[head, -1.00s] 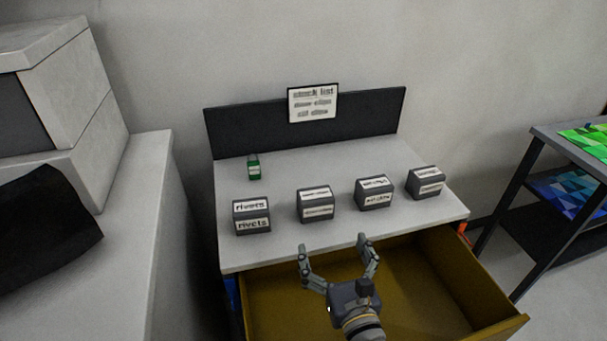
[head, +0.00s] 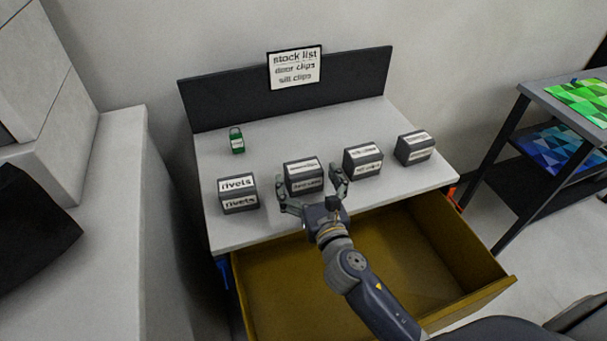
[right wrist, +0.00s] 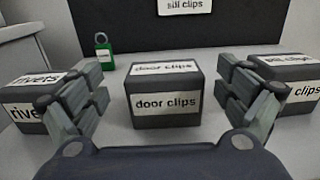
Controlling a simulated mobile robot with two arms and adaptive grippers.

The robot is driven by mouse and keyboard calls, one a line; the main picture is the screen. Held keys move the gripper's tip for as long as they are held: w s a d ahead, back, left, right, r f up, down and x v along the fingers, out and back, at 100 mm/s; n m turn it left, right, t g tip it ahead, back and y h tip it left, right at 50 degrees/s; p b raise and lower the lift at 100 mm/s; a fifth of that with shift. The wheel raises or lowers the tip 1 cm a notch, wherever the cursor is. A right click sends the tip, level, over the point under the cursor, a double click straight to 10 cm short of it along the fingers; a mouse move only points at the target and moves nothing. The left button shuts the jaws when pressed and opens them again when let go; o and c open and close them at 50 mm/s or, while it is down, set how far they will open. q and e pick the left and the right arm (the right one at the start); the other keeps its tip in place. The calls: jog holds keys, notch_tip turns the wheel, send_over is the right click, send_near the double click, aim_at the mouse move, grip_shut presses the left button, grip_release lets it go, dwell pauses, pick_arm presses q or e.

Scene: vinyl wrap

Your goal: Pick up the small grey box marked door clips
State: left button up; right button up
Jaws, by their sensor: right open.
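The small grey box marked door clips (right wrist: 165,97) sits upright on the table top, with white labels on its top and front. In the head view the door clips box (head: 303,175) is second from the left in the row. My right gripper (head: 308,182) is open just in front of it. In the right wrist view my right gripper's fingers (right wrist: 163,103) stand apart on either side of the box, with gaps between them and it. My left gripper is not in view.
A rivets box (head: 238,195) stands to the left, and a sill clips box (head: 362,161) and another grey box (head: 414,147) to the right. A green padlock-shaped item (head: 237,141) is behind. An open yellow drawer (head: 440,235) juts out below the table top.

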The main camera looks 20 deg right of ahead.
aim_at(303, 167)
jog(key=w, duration=0.3)
jog(key=shift+w+d, duration=0.25)
jog(key=shift+w+f, duration=0.15)
jog(key=shift+w, duration=0.05)
jog(key=shift+c, duration=0.5)
jog(key=c, duration=1.2)
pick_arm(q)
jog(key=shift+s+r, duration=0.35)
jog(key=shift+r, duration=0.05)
pick_arm(e)
jog(key=shift+o, duration=0.2)
pick_arm(q)
jog(key=shift+p, duration=0.3)
